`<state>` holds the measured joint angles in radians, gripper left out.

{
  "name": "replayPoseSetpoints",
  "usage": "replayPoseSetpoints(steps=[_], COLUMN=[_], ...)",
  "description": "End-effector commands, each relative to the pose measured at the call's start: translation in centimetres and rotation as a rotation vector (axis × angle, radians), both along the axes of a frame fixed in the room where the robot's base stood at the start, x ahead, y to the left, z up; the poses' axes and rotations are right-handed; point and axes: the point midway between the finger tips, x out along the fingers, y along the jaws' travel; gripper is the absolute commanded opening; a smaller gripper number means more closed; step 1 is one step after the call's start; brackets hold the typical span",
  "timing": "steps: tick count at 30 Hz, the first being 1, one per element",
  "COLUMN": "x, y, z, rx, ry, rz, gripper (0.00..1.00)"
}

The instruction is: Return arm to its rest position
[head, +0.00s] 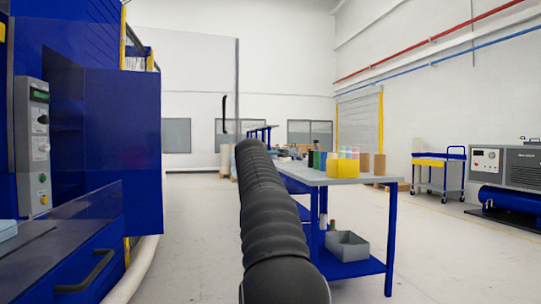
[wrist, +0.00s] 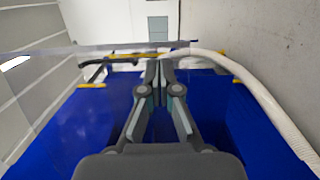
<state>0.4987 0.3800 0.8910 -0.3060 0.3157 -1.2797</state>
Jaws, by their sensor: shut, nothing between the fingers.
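My gripper (wrist: 160,80) shows in the wrist view with its two grey fingers meeting at the tips, shut and empty. Beyond and below it is a broad blue surface (wrist: 85,125), with a white hose (wrist: 250,85) curving along its far and right sides. No object touches the fingers. In the head view my black ribbed arm cover rises through the middle of the picture, and the gripper cannot be made out there.
A blue machine (head: 120,150) with a control panel (head: 38,150) stands at the left. A workbench (head: 345,181) with a yellow box (head: 343,167) and a grey bin (head: 347,246) is right of centre. A blue cart (head: 438,165) stands farther right. The floor between machine and bench looks clear.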

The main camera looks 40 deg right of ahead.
Motion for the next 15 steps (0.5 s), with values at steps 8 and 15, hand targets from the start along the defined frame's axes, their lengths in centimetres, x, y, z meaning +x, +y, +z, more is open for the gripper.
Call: replayPoseSetpoints(steps=[8,15], x=[-4.5,-5.8], y=[-2.9,-3.4], z=[0.2,0.1], rx=[0.001,0.0], ry=[-0.003,-0.002], rz=[-0.012,-0.008], gripper=[0.0,0.0])
